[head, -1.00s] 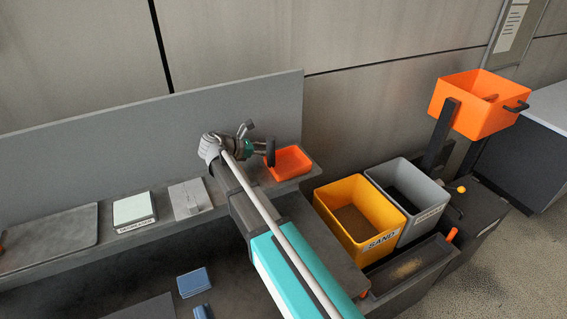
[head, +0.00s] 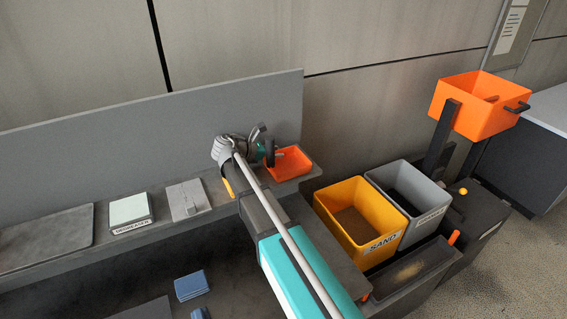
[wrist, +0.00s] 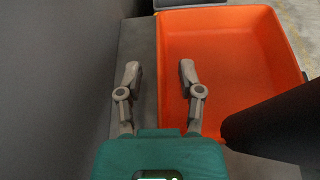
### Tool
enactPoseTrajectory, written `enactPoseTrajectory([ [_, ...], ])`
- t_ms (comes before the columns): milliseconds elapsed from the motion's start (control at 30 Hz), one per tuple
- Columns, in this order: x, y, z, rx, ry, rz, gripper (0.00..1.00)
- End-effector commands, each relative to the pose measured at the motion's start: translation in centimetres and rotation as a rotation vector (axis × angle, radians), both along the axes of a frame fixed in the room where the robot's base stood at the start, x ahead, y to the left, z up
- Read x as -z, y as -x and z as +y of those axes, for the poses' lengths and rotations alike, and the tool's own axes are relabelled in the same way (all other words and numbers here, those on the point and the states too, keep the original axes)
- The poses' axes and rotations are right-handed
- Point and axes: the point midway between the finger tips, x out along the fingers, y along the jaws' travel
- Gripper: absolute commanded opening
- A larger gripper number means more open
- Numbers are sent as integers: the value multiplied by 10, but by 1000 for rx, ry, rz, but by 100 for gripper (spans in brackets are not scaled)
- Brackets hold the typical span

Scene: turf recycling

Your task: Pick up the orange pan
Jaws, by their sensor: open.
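The orange pan (head: 292,160) lies on the right end of the grey shelf in the head view. It fills the upper right of the wrist view (wrist: 225,60). A dark, thick bar (wrist: 275,120) meets its near side and looks like a handle. My gripper (wrist: 159,75) is open and empty. In the wrist view, its left finger is over the grey shelf and its right finger over the pan's inside, with the pan's left rim between them. I cannot tell their height above the rim. In the head view, my gripper (head: 262,143) is at the pan's left, partly hidden.
The grey shelf (head: 165,225) has a back panel (head: 180,120) behind it. A yellow sand bin (head: 335,195) and a grey bin (head: 425,222) stand right of the shelf. An orange hopper (head: 465,105) is farther right. A labelled box (head: 130,210) sits on the shelf's left.

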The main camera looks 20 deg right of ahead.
Motion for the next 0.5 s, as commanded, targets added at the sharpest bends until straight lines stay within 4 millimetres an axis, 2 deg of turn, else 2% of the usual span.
enactPoseTrajectory([
  [67,0,0,0,0,0,0,48],
  [300,0,0,0,0,0,0,3],
  [333,0,0,0,0,0,0,0],
  [500,0,0,0,0,0,0,0],
])
